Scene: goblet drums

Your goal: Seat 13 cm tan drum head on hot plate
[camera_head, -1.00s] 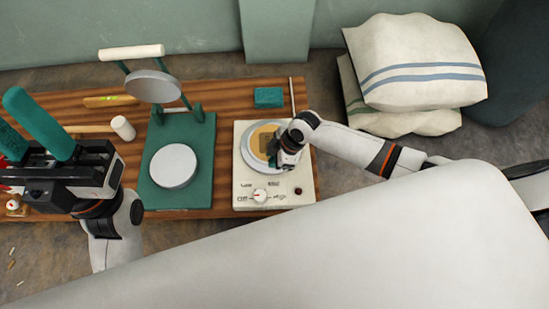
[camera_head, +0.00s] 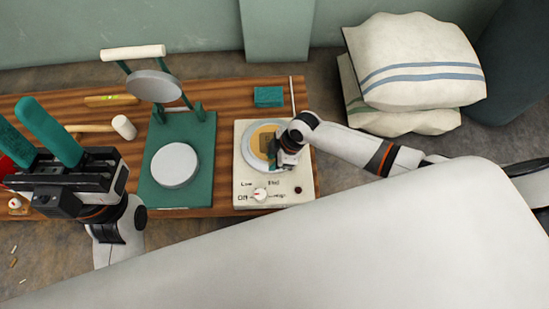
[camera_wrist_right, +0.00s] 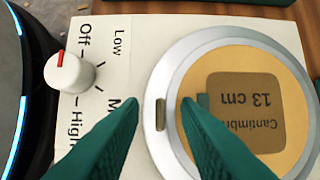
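The tan drum head (camera_head: 266,141) is a flat disc with a brown "13 cm" label. It lies flat on the round grey plate of the white hot plate (camera_head: 242,200). In the right wrist view the drum head (camera_wrist_right: 295,70) lies inside the grey ring (camera_wrist_right: 168,75) of the plate. One fingertip overlaps the drum head's edge; contact cannot be told. My left gripper (camera_head: 35,130) is open and empty, raised at the left.
A green press (camera_head: 150,200) with a grey round pad stands left of the hot plate. A mallet (camera_head: 123,127), a teal block (camera_head: 268,97) and a thin rod (camera_head: 292,97) lie on the wooden table. The hot plate's knob (camera_wrist_right: 70,72) is near my right gripper. Sacks (camera_head: 415,65) lie behind right.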

